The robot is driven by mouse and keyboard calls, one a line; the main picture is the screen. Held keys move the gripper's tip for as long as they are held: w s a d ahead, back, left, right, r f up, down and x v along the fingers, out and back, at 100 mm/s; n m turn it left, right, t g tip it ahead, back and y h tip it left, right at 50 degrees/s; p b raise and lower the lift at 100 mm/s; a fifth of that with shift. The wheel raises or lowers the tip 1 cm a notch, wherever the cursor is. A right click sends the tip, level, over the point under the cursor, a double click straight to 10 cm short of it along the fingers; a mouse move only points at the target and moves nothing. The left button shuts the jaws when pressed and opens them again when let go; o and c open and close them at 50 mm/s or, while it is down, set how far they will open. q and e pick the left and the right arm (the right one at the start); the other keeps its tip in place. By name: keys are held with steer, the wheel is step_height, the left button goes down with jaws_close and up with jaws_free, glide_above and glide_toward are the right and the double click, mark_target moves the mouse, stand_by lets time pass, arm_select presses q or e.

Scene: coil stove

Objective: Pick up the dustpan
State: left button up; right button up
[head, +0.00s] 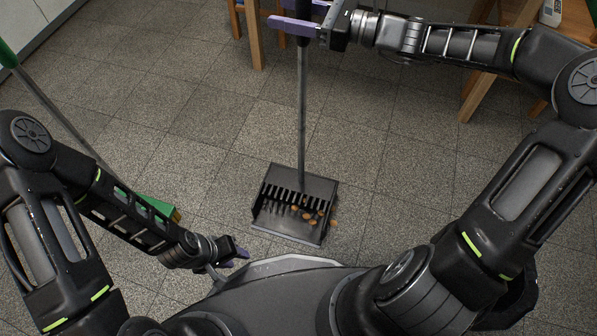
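The dustpan (326,193) is a dark upright-handled pan with a toothed row. It stands on the tiled floor in the middle, with brown bits in and beside it. Its long grey handle (302,110) rises to the top edge, ending in a darker grip. My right gripper (283,14) is at that grip. Its purple fingers are apart, one crossing in front of the handle; contact is unclear. The handle's top is partly hidden. My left gripper (240,254) is low, left of the pan and apart from it; its finger gap is not clear.
A green broom (158,207) with a long handle (55,112) stands at the left, partly behind my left arm. Wooden furniture legs (254,35) and a wooden frame (490,60) are at the top. A white item (551,12) is at top right. The floor around the pan is mostly clear.

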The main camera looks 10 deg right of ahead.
steer(key=shift+c, duration=0.4)
jaws_close()
